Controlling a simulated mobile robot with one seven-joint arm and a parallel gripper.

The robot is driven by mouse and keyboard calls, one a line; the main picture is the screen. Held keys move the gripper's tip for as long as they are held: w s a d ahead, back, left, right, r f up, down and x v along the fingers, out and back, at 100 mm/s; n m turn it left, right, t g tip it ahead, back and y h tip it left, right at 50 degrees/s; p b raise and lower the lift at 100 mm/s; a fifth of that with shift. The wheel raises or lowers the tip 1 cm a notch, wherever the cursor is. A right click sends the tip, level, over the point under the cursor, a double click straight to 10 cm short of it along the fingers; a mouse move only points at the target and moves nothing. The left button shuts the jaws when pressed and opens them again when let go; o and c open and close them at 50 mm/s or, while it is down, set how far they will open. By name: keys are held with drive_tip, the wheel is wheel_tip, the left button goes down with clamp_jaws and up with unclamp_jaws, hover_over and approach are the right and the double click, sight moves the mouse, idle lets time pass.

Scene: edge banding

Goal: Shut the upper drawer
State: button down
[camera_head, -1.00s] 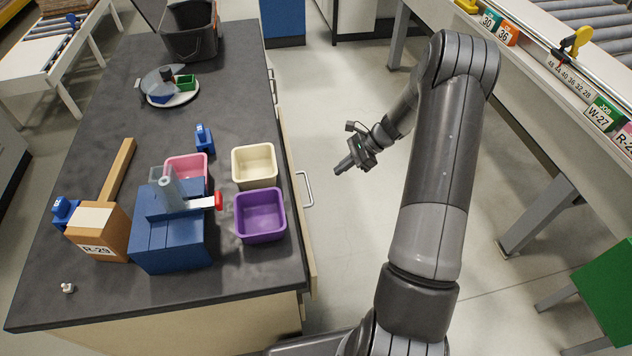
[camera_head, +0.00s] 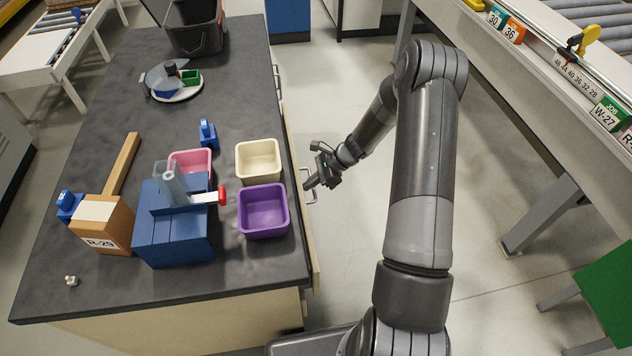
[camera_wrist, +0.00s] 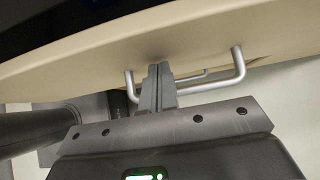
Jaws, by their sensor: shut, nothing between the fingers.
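The upper drawer's cream front (camera_head: 301,215) runs along the right side of the dark-topped bench and stands a little out past the worktop edge. Its silver bar handle (camera_head: 312,198) is partly hidden by my gripper (camera_head: 308,184), which is at the drawer front. In the wrist view the drawer front (camera_wrist: 90,62) spans the top, with the handle (camera_wrist: 238,68) below it. My gripper's fingers (camera_wrist: 158,72) are together and empty, crossing the handle bar with tips close to the front. I cannot tell whether they touch it.
On the worktop (camera_head: 110,290) near the drawer stand a purple bin (camera_head: 263,212), a cream bin (camera_head: 258,160) and a blue device with a red-tipped lever (camera_head: 175,235). The floor (camera_head: 345,250) between bench and right-hand conveyor table is clear apart from my arm.

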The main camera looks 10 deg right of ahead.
drive_tip(key=shift+s+a, duration=0.1)
drive_tip(key=shift+a, duration=2.5)
drive_tip(key=d+r, duration=0.7)
drive_tip(key=d, duration=0.5)
drive_tip(key=shift+r, duration=0.1)
